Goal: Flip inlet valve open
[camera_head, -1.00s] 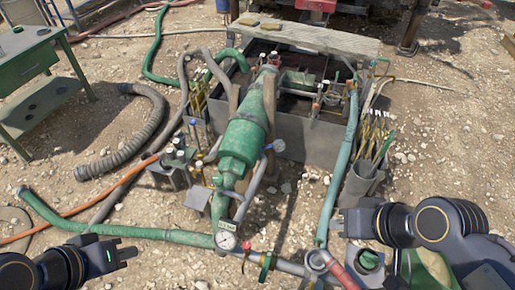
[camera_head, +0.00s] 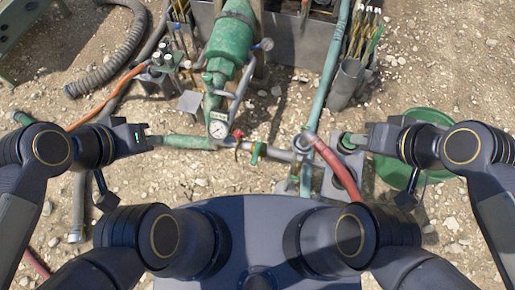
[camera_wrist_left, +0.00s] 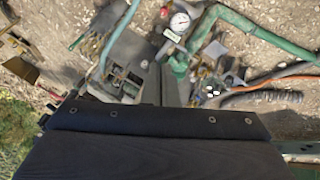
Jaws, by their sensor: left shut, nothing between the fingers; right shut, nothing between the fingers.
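A pipe line runs across the lower middle of the head view, with a white round gauge (camera_head: 218,129) on it. Right of the gauge are a small red valve handle (camera_head: 238,138) and a green valve handle (camera_head: 257,152). No label shows which one is the inlet valve. My left gripper (camera_head: 150,142) is shut and empty, left of the gauge and valves, over the green hose. My right gripper (camera_head: 352,141) is shut and empty, right of the valves near the red hose.
A large green cylinder (camera_head: 229,40) stands behind the gauge. A red hose (camera_head: 335,168) bends down right of the valves. A green round tub (camera_head: 424,116) lies behind my right gripper.

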